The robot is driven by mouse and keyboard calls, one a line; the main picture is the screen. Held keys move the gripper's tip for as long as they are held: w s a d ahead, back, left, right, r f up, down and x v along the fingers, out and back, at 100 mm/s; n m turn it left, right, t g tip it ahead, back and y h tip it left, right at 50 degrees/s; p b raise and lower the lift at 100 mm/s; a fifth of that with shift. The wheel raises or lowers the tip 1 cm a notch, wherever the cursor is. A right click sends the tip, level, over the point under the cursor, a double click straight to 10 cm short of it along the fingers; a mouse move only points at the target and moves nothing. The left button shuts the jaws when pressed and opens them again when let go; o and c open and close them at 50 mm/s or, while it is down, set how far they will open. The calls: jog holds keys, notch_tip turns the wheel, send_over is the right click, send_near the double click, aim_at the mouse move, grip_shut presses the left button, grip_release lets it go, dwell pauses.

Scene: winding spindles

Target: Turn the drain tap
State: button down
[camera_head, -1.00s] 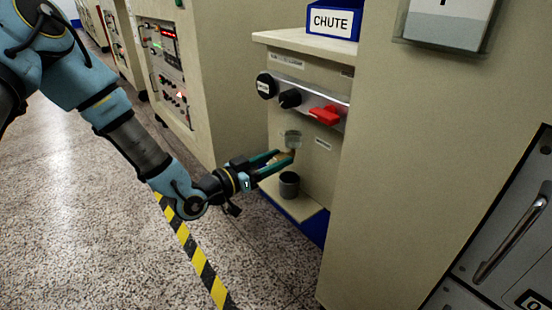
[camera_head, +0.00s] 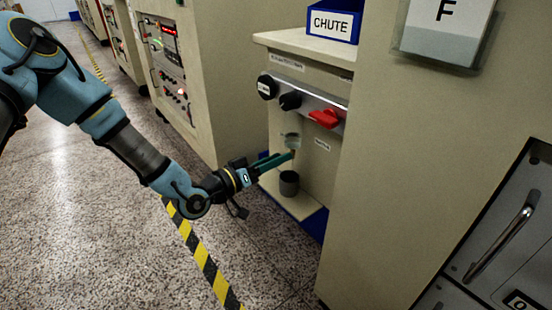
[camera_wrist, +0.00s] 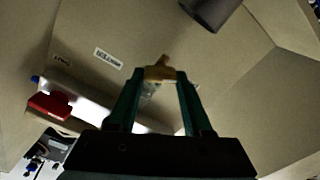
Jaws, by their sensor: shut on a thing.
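The drain tap is a small brass-coloured piece (camera_wrist: 160,72) on the beige cabinet front, below a small clear glass bowl (camera_head: 292,138). My gripper (camera_head: 291,155) reaches it from the left in the head view, where its fingers hide most of the tap. In the wrist view my gripper (camera_wrist: 160,78) has its two green fingertips on either side of the brass tap, shut on it. The tap's handle sticks out a little past the fingertips there.
A dark grey cup (camera_head: 289,183) stands on a low ledge just below the tap. Above are a red knob (camera_head: 325,118), a black knob (camera_head: 290,101) and a round black dial (camera_head: 266,87). A blue CHUTE box (camera_head: 333,22) sits on top. A large cabinet (camera_head: 400,170) stands close on the right.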

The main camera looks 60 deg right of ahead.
jog(key=shift+c, duration=1.6)
grip_release()
jog(key=shift+a, duration=0.1)
jog(key=p+v, duration=0.1)
jog(key=v, duration=0.9)
jog(key=shift+a, duration=0.3)
jog(key=shift+w, duration=0.1)
